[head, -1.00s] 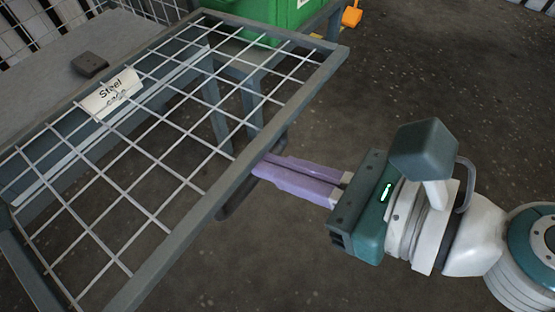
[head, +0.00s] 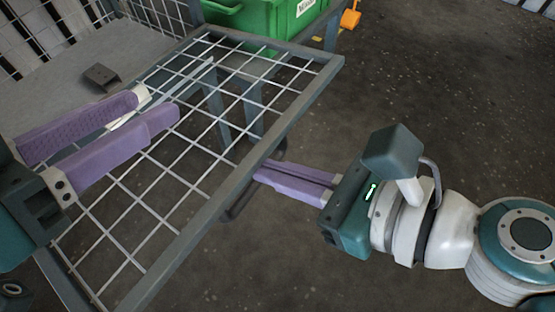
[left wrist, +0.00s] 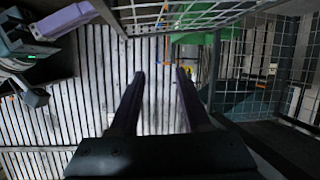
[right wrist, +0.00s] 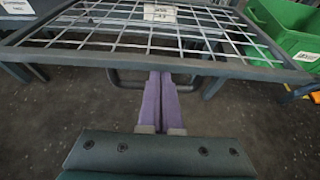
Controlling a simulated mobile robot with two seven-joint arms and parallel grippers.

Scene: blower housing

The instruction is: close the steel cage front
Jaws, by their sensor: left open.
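The steel cage front (head: 215,228) is a grey-framed wire mesh panel, swung down and lying out roughly flat from the cage. It also shows in the right wrist view (right wrist: 75,46). Its dark handle (head: 236,207) is at the outer edge. My left gripper (head: 160,105) is open and empty above the mesh, near the cage opening.
A dark block (head: 101,77) lies on the grey cage floor (head: 60,95). A green bin (head: 265,22) stands beyond the panel's far side, with an orange item (head: 350,18) near it. The dark floor (head: 430,90) right of the panel is clear.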

